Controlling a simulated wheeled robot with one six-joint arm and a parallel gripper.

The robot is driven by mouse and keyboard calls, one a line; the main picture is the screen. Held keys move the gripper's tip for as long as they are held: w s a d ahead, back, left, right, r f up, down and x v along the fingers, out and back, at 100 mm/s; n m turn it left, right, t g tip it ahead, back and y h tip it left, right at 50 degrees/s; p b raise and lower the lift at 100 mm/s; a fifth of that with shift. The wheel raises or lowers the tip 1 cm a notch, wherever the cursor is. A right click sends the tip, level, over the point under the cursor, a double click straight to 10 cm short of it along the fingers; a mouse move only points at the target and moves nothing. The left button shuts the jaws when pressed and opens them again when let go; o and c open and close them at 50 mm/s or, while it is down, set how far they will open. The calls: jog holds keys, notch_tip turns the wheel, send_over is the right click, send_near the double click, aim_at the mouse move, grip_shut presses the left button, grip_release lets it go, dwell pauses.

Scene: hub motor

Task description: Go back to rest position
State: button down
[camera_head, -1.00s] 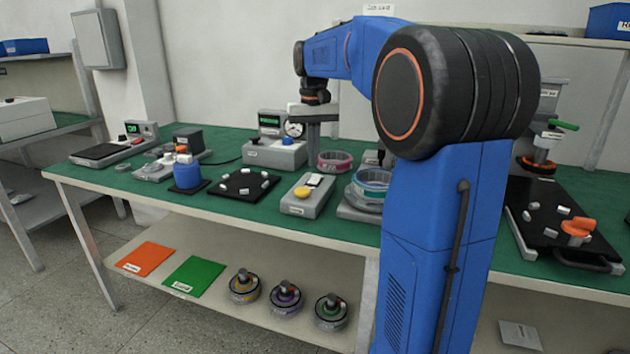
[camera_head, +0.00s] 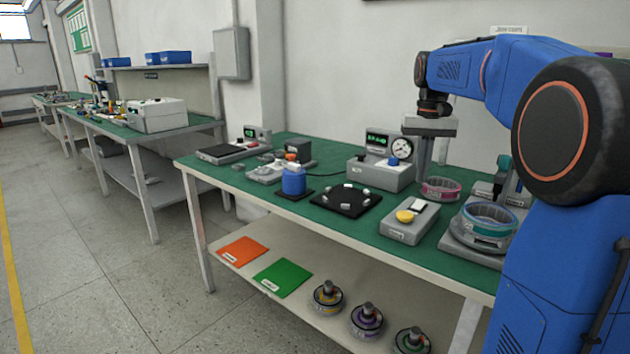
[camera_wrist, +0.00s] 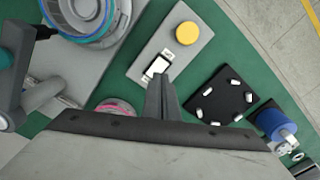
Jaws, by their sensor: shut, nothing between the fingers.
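My blue arm with black joints reaches over the green-topped bench (camera_head: 350,222) from the right of the head view. My gripper (camera_head: 424,183) points down above the bench, behind the grey box with a yellow button (camera_head: 404,216) and close to the pink ring part (camera_head: 440,188). In the wrist view my gripper's fingers (camera_wrist: 162,95) are together with nothing between them. That view also shows the yellow button (camera_wrist: 187,33) and the black plate with white pieces (camera_wrist: 220,100).
A grey gauge unit (camera_head: 380,172), blue cylinder (camera_head: 293,182) and black plate (camera_head: 346,199) stand on the bench. A clear ring part on a fixture (camera_head: 488,222) is near my arm. Orange (camera_head: 242,250) and green cards (camera_head: 283,277) lie on the lower shelf. Floor at left is clear.

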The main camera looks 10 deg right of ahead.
jog(key=shift+n+t, duration=0.5)
jog(key=shift+t, duration=0.1)
jog(key=s+a, duration=0.2)
jog(key=s+a+f, duration=0.1)
jog(key=s, duration=0.2)
jog(key=s+a, duration=0.2)
jog(key=shift+s+a+f, duration=0.2)
jog(key=shift+a+f, duration=0.15)
jog(key=shift+f, duration=0.05)
jog(key=s+a+f+n+t, duration=0.1)
jog(key=s+a+f, duration=0.4)
jog(key=s+f, duration=0.3)
jog(key=s+a+f+n+t, duration=0.2)
jog(key=s+a+f, duration=0.3)
jog(key=s+f, duration=0.4)
jog(key=s, duration=0.5)
jog(key=shift+s+f+t, duration=0.3)
jog(key=shift+s, duration=0.1)
